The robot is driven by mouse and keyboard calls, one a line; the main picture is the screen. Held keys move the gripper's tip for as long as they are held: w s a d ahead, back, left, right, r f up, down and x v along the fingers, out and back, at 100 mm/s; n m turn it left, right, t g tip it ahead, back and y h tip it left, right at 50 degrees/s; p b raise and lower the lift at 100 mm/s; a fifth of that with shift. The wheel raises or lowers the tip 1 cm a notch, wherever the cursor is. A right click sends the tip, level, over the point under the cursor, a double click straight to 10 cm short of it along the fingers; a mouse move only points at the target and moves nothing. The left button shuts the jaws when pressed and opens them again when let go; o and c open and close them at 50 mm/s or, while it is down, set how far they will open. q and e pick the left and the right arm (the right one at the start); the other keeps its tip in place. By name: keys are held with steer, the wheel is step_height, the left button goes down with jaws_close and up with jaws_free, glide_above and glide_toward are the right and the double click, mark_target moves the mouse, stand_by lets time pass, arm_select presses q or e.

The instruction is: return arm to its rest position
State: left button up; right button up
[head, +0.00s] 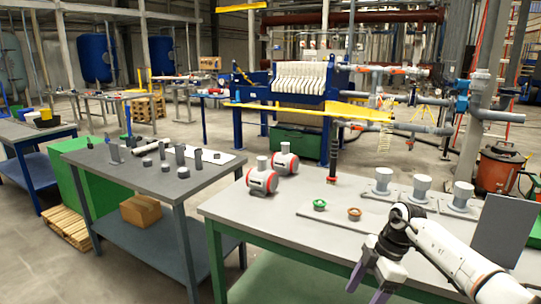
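My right arm (440,250) comes in from the lower right. Its gripper (368,286) points down at the front edge of the right-hand grey table (260,215). Its two purple fingers are spread apart with nothing visible between them; the lower tips run close to the bottom of the picture. My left arm and gripper are out of view.
On the right-hand table are a green ring-shaped part (319,204), an orange one (354,213), white flanged cylinders (383,182), red-and-white instruments (263,180) and an upright grey panel (503,230). A second table (150,185) holds dark cylinders.

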steer(key=s+a+f+t+y, duration=0.15)
steer(key=a+y, duration=0.25)
steer(key=a, duration=0.4)
steer(key=s+a+t+y, duration=0.2)
steer(key=s+a+y, duration=0.15)
steer(key=a, duration=0.45)
steer(key=s+a+f+t+y, duration=0.15)
steer(key=a+y, duration=0.25)
steer(key=a, duration=0.4)
steer(key=s+d+f+m+t+h, duration=0.7)
steer(key=s+d+m+t+h, duration=0.25)
steer(key=d+m, duration=0.3)
steer(key=s+d+f+m+g+h, duration=0.1)
steer(key=s+d+f+g, duration=0.1)
steer(key=s, duration=0.6)
steer(key=s+d+f+m+g+h, duration=0.2)
steer(key=s+d+f+g, duration=0.1)
steer(key=s+f, duration=0.3)
steer(key=shift+s+d+f, duration=0.35)
steer(key=shift+s+d, duration=0.15)
steer(key=shift+s, duration=0.35)
steer(key=shift+m+g, duration=0.25)
